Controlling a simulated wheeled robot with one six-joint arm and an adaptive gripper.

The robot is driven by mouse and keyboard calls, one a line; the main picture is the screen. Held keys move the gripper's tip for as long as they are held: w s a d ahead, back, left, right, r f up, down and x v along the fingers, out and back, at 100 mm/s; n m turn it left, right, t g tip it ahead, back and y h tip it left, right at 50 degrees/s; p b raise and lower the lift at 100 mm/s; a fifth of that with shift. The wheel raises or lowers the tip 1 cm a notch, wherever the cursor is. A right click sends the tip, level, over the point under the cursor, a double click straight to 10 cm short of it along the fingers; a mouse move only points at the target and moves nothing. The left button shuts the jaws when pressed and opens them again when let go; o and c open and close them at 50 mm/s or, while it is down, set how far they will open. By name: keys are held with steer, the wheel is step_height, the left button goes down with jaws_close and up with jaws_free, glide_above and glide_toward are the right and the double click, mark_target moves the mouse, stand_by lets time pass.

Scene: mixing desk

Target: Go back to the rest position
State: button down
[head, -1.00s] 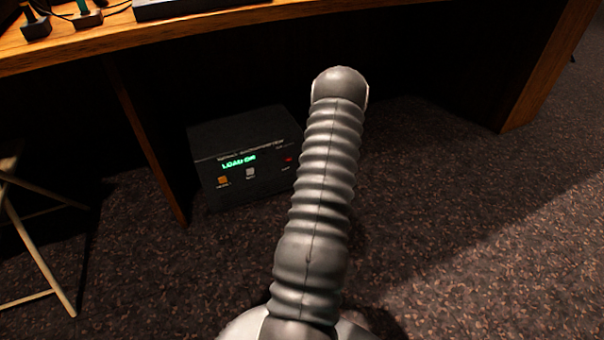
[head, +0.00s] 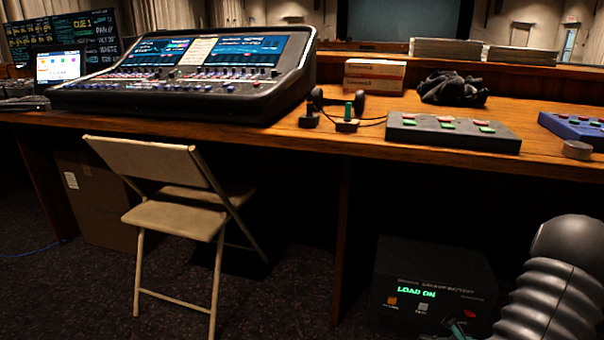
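My arm, a grey ribbed link with a rounded joint, shows at the lower right of the head view. My gripper is not clearly visible; only a small dark bit shows beside the black box, too small to tell. The black box (head: 436,283) stands on the floor under the desk with a green "LOAD ON" display, and my arm covers part of its right side. The wooden desk (head: 330,140) runs across the view.
A beige folding chair (head: 175,218) stands in front of the desk at left, with a cardboard box (head: 97,200) behind it. On the desk are a mixing console (head: 180,92), a grey button panel (head: 452,130) and a blue one (head: 575,127). Carpet is clear at the front middle.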

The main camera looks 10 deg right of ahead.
steer(key=s+a+r+n+g+h+p, duration=0.1)
steer(key=s+a+r+n, duration=0.3)
steer(key=a+r+n, duration=0.5)
steer(key=s+a+r+n+g+h+p, duration=0.1)
steer(key=s+a+r+n, duration=0.4)
steer(key=a+r+n, duration=0.5)
steer(key=s+a+r+n+g+h+p, duration=0.1)
steer(key=s+a+r+n, duration=0.3)
steer(key=a+r+n, duration=0.6)
step_height(320, 180, up, 7)
steer(key=a+g+h, duration=0.1)
steer(key=a, duration=0.1)
steer(key=shift+s+a+g, duration=0.15)
steer(key=shift+a+g, duration=0.15)
steer(key=shift+a, duration=0.05)
